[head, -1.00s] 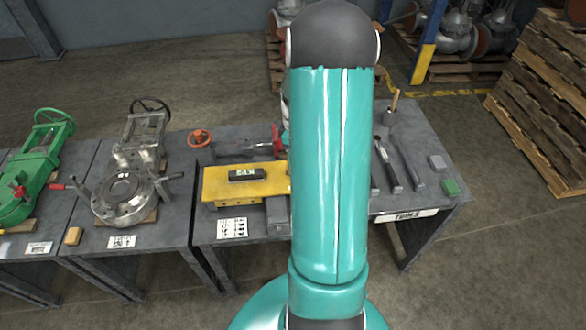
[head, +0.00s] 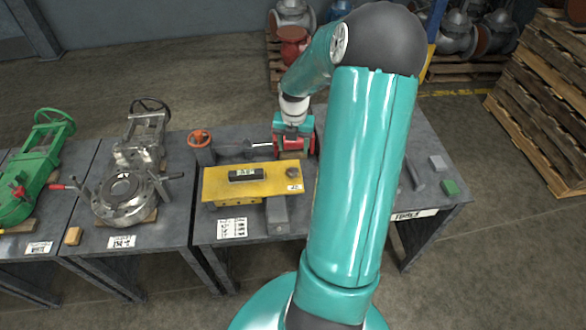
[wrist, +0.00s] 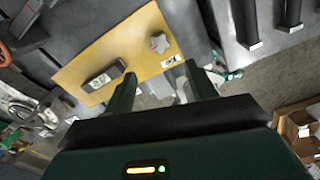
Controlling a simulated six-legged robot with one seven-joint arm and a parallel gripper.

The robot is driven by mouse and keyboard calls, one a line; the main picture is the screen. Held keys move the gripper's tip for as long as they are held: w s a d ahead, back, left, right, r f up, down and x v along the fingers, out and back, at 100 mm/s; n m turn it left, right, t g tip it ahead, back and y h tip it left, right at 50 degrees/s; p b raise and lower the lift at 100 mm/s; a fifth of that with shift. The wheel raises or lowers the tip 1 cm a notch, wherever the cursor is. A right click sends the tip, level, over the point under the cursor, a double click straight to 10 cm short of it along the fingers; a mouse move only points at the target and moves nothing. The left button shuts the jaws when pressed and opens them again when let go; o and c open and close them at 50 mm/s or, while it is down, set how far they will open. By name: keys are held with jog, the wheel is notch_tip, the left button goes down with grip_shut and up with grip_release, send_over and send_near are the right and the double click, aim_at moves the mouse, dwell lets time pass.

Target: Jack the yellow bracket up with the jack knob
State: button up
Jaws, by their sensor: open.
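The yellow bracket (head: 222,187) lies flat across the grey bench, and its plate also shows in the wrist view (wrist: 115,50). The jack knob is a grey star-shaped knob (wrist: 160,42) on the bracket near a white label; in the head view it is a small dark knob (head: 292,173) at the plate's right end. A dark level-like block (head: 246,174) rests on the plate. My gripper (wrist: 162,78) is open and empty, its two fingers apart and pointing toward the knob end. In the head view my gripper (head: 293,125) is behind the knob, above the bench's rear.
An orange handwheel (head: 200,138) stands behind the bracket's left end. A red tool (head: 308,143) is close to my gripper. A metal valve (head: 122,187) occupies the bench to the left.

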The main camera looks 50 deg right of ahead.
aim_at(293, 171)
notch_tip(293, 171, down, 12)
jog(key=shift+r, duration=0.2)
jog(key=c, duration=1)
jog(key=shift+m, duration=0.4)
